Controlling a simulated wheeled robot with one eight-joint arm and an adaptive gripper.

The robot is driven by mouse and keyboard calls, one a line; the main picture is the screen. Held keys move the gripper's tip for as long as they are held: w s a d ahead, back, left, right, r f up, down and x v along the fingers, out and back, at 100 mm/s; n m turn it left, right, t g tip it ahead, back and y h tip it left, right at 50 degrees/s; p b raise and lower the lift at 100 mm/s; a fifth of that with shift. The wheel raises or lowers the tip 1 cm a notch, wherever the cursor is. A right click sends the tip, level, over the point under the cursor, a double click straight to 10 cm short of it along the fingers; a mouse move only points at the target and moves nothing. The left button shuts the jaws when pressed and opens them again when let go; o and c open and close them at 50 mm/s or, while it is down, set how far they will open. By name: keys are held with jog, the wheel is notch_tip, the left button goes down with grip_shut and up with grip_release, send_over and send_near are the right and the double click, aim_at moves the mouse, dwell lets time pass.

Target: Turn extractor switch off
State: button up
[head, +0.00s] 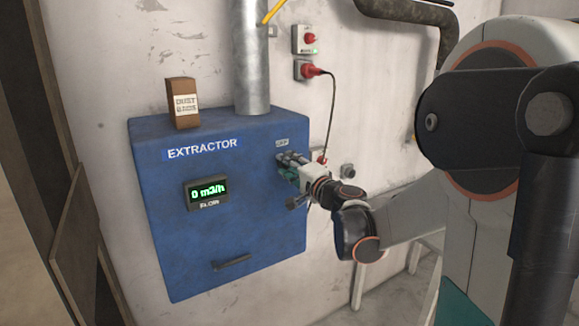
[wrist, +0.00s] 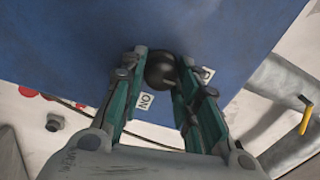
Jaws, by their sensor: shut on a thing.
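The extractor (head: 245,235) is a blue wall box with a white "EXTRACTOR" label and a display reading 0 m3/h. Its switch shows in the wrist view as a dark round knob (wrist: 160,69) on the blue face, with an "ON" label (wrist: 146,100) beside it and another small label, partly hidden by a finger. My gripper (wrist: 161,77) is at the knob, its two green fingers shut on it from both sides. In the head view my gripper (head: 289,164) is at the upper right of the box front and hides the knob.
A small brown carton (head: 182,104) stands on top of the box, beside a grey vertical pipe (head: 252,60). A red plug (head: 309,71) with a black cable hangs on the wall to the right. A dark handle (head: 231,262) is low on the box front.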

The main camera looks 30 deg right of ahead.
jog(key=shift+r, duration=0.1)
dwell(0.3)
jog(key=o, duration=1)
jog(key=shift+w, duration=0.1)
jog(key=shift+o, duration=0.2)
jog(key=s, duration=0.7)
jog(key=shift+s+f, duration=0.2)
jog(key=shift+s, duration=0.1)
